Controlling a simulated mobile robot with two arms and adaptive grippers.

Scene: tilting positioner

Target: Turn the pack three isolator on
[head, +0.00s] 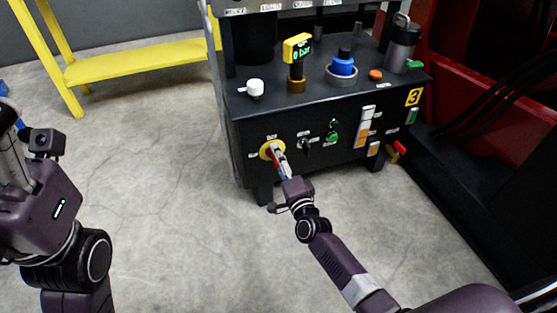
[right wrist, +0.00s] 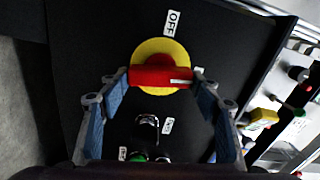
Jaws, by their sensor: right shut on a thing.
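The isolator is a red handle (right wrist: 160,77) on a yellow round plate (right wrist: 150,54) on the front of the black unit marked 3. In the head view the yellow plate (head: 265,151) is at the front's left. My right gripper (head: 281,160) is shut on the handle, with a finger at each end in the right wrist view (right wrist: 160,80). The handle's white mark points to the right there, toward a partly hidden label; the OFF label (right wrist: 171,22) lies above the plate. My left gripper (head: 10,135) is at the far left, cut by the edge, fingers unclear.
A key switch (head: 305,146), a green knob (head: 333,137) and lit blocks (head: 363,133) sit right of the isolator. A yellow frame (head: 140,63) stands back left. The floor at left is clear.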

